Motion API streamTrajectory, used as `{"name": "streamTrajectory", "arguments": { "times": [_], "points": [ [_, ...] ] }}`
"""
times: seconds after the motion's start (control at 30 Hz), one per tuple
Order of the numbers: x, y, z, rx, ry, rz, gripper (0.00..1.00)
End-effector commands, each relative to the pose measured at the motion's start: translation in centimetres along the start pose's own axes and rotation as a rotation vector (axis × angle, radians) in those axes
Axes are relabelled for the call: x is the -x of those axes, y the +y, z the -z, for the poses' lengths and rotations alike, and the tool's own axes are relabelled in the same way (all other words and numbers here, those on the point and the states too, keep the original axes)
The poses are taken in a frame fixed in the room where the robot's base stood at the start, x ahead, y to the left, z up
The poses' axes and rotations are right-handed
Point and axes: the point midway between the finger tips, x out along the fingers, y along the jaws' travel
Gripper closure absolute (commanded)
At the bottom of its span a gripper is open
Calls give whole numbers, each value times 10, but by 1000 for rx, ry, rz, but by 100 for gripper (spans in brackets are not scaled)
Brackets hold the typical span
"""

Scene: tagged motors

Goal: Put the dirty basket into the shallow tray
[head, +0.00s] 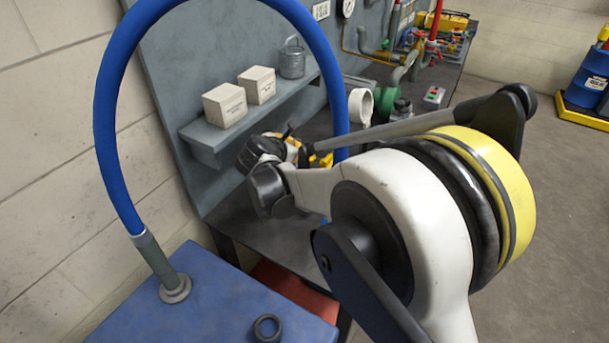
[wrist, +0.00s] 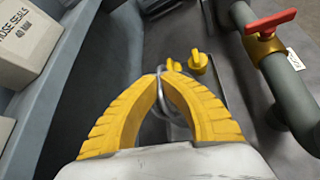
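My gripper (wrist: 161,76) has its two yellow fingers drawn together in the wrist view, with a thin grey wire loop (wrist: 160,95) pinched between the tips. The loop looks like the handle of a basket; the body below is mostly hidden by the fingers, and I cannot see whether it is dirty. In the head view my gripper (head: 320,160) is low over the dark bench, partly hidden by my arm. Another grey metal basket with a raised handle (head: 292,62) stands on the wall shelf. I cannot make out a shallow tray in either view.
Two pale boxes (head: 225,105) sit on the shelf (head: 207,135) left of my gripper. A grey pipe with a red valve handle (wrist: 270,24) stands close on the right in the wrist view. A blue hose (head: 107,110) arches across the head view.

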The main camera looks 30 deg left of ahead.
Motion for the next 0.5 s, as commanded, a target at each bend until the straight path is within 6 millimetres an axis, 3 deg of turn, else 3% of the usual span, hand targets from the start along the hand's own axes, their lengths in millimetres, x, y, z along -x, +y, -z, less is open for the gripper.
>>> {"name": "streamTrajectory", "arguments": {
  "times": [0.23,0.5],
  "points": [
    [-23,-15,37,0,0,0,100],
    [-38,-25,63,0,0,0,100]
  ]
}}
